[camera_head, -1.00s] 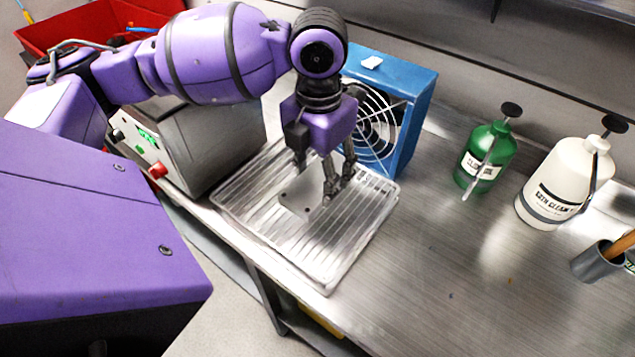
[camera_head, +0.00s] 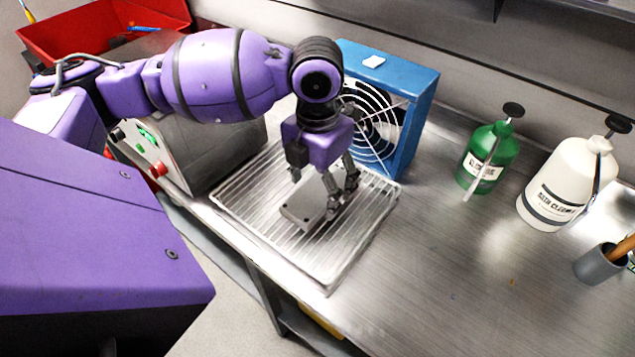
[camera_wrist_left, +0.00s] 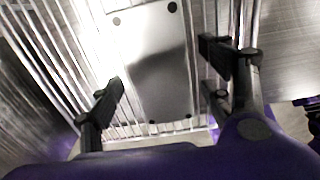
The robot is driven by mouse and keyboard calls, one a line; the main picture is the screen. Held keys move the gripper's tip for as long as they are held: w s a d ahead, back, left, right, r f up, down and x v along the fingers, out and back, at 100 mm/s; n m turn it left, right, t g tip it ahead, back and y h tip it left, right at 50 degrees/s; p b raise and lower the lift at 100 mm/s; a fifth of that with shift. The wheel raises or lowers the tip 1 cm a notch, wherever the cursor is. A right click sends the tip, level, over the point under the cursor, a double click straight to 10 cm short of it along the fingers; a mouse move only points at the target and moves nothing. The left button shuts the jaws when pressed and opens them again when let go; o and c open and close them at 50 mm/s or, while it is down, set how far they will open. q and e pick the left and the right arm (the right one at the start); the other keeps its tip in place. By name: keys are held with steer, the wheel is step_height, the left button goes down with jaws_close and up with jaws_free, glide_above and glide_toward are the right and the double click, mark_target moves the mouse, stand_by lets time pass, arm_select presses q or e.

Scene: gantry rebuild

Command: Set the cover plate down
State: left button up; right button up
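The cover plate (camera_head: 311,203) is a flat grey metal plate with dark holes near its corners. It is over the wire rack tray (camera_head: 347,257), roughly level, with a dark front edge; I cannot tell whether it touches the bars. My right gripper is in no view.
A blue fan box (camera_head: 412,115) stands close behind the rack. A grey box with buttons (camera_head: 215,150) is at its left. A green bottle (camera_head: 488,158), a white bottle (camera_head: 565,185) and a grey cup (camera_head: 598,263) stand at right. The bench (camera_head: 450,245) between is clear.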

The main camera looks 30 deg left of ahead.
mark_target(317, 191)
arm_select(q)
steer(key=shift+r, duration=0.1)
step_height(317, 191, up, 12)
steer(key=p, duration=0.1)
stand_by(0.4)
steer(key=shift+s, duration=0.1)
